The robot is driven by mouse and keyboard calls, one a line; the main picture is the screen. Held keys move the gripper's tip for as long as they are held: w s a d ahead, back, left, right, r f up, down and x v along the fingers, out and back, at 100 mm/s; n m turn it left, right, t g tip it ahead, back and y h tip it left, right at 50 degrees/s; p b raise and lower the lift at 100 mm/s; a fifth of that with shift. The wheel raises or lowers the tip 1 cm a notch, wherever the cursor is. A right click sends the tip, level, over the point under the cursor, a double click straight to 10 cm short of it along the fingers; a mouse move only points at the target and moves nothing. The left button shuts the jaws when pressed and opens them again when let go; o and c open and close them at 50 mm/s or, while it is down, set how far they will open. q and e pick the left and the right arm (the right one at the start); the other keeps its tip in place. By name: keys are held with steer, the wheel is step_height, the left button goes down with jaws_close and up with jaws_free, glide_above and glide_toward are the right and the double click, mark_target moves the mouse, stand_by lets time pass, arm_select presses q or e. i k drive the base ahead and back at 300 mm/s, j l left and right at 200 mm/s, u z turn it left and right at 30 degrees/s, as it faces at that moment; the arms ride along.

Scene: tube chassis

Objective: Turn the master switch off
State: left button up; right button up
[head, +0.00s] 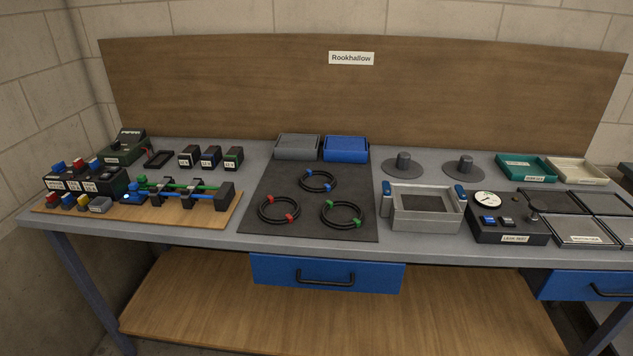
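No part in view is readably labelled as a master switch. A dark control box (510,231) stands on the right of the bench, with a label that seems to read "LEAK TEST". It carries a white round gauge (487,199), a blue rocker or button (488,219), a smaller dark one (507,220) and a black knob (534,205). The position of any switch is too small to tell. A dark green instrument (122,151) stands at the back left; its details are unclear. Neither of my grippers is in view.
A grey open fixture (427,221) with blue side handles stands left of the control box. Dark trays (582,231) lie to its right. A black mat (309,215) with three cable rings is in the middle. A wooden board (215,216) with connectors lies left.

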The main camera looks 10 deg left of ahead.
mark_target(58, 167)
steer(key=u, duration=1.45)
